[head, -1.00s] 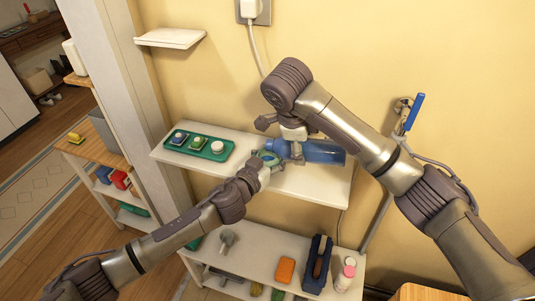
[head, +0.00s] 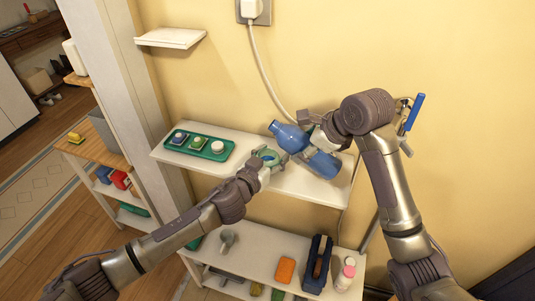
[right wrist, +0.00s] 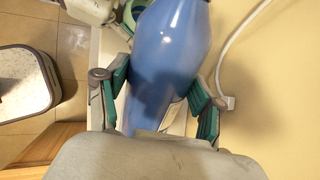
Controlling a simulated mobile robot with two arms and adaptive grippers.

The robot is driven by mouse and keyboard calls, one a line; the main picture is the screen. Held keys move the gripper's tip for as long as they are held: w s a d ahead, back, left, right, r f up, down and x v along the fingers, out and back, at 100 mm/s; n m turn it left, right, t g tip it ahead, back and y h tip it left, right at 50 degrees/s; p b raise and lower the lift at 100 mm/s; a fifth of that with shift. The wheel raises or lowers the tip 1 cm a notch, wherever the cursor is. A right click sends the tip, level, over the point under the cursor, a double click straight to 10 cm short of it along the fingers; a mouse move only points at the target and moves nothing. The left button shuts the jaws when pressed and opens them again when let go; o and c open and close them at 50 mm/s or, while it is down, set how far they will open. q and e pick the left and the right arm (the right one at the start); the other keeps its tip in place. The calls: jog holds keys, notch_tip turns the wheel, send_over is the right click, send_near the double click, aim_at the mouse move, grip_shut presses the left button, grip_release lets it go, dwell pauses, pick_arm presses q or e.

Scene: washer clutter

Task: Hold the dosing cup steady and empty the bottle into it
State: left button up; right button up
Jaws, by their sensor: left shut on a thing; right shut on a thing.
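The blue bottle (head: 322,163) is tilted above the right part of the white shelf, its neck pointing up and left. My right gripper (head: 312,140) is shut around its middle; in the right wrist view the bottle (right wrist: 170,55) lies between the green-padded fingers (right wrist: 160,95). The small green dosing cup (head: 268,154) is left of and lower than the bottle, with blue showing inside; its fill level cannot be told. My left gripper (head: 263,168) is shut on the cup at or just above the shelf. The bottle's mouth is apart from the cup.
A green tray (head: 212,156) with several small items sits on the shelf (head: 310,188) at left. A white cord (head: 262,75) hangs from the wall plug behind the bottle. A lower shelf (head: 255,245) holds an orange block, a dark blue holder and a white-and-pink bottle.

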pick_arm(q)
jog(key=shift+a, duration=0.15)
pick_arm(e)
jog(key=shift+w+a+r+t+y, duration=0.1)
jog(key=shift+a+r+t+y, duration=0.2)
jog(key=shift+r+y, duration=0.2)
jog(key=shift+a+r+t+y, duration=0.25)
jog(key=shift+r+y, duration=0.15)
jog(key=shift+y, duration=0.2)
jog(key=shift+a+m+y, duration=0.1)
jog(key=shift+m+y, duration=0.3)
jog(key=shift+y, duration=0.2)
jog(key=shift+d+t+y, duration=0.25)
jog(key=shift+t+y, duration=0.2)
jog(key=shift+y, duration=0.15)
jog(key=shift+d+f+m+t+y, duration=0.2)
jog(key=shift+m+t+y, duration=0.1)
jog(key=shift+y, duration=0.3)
jog(key=shift+d+t+y, duration=0.2)
jog(key=shift+t+y, duration=0.1)
jog(key=shift+y, duration=0.2)
jog(key=shift+d+r+m+t+y, duration=0.1)
jog(key=shift+r+m+t+y, duration=0.25)
jog(key=shift+y, duration=0.35)
jog(key=shift+d+r+m+t+y, duration=0.1)
jog(key=shift+r+m+t+y, duration=0.25)
jog(key=shift+y, duration=0.35)
jog(key=shift+r, duration=2.5)
